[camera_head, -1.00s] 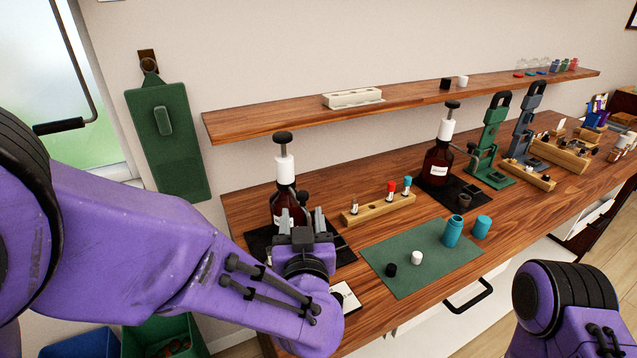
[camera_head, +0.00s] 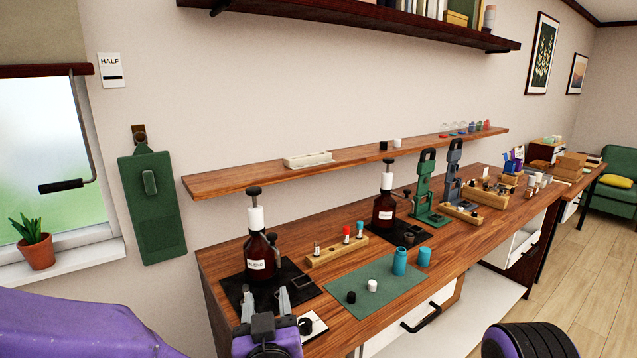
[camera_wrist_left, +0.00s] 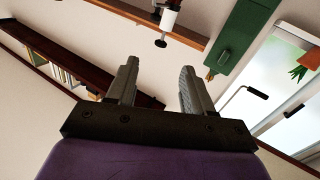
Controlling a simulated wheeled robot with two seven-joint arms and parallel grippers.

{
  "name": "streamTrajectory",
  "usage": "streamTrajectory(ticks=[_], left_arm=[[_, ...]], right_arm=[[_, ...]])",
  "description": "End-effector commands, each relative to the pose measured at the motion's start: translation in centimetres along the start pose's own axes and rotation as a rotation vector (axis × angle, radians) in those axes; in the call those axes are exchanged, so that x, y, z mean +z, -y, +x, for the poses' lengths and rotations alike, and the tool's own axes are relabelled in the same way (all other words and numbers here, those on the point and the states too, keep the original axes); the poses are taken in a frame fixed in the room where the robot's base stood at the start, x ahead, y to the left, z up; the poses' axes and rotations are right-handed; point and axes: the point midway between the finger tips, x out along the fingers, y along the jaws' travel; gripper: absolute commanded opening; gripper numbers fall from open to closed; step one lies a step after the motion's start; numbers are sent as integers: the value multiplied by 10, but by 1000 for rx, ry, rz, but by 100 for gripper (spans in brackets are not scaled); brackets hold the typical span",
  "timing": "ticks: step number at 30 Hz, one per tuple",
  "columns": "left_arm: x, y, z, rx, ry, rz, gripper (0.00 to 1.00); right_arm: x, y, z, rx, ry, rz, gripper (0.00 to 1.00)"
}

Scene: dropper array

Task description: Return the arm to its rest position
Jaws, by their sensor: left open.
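My left gripper (camera_head: 265,300) is open and empty. In the head view it points up in front of the near left end of the bench, in front of a brown dispenser bottle (camera_head: 259,258) on a black mat. In the left wrist view its two fingers (camera_wrist_left: 157,85) stand apart with nothing between them. My purple left arm shows at the lower left. A dark and purple part of my right arm shows at the lower right; the right gripper is not visible.
The wooden bench (camera_head: 375,325) holds a green mat (camera_head: 385,305), a teal bottle (camera_head: 399,262), a vial rack (camera_head: 337,251) and a second brown bottle (camera_head: 384,210). A wall shelf (camera_head: 240,178) runs above. A green board (camera_head: 152,215) hangs at left by the window. Floor at right is clear.

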Motion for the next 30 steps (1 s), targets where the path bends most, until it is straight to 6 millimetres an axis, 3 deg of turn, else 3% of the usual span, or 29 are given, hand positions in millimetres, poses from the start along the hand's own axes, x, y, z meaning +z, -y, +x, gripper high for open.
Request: streamTrajectory(ticks=[5, 8, 14, 19, 23, 27, 30], left_arm=[[7, 6, 4, 41, 27, -93, 52], [28, 21, 10, 48, 83, -148, 52], [94, 60, 12, 15, 250, -221, 52], [172, 109, -6, -63, 441, -260, 52], [252, 167, -49, -175, 649, -263, 52], [325, 235, -125, -318, 880, -212, 52], [357, 275, -180, -401, 1009, -149, 52]], right_arm=[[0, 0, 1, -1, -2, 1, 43], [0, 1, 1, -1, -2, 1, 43], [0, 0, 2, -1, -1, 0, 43], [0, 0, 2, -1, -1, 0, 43], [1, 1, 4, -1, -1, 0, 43], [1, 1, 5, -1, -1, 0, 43], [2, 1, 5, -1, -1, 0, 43]])
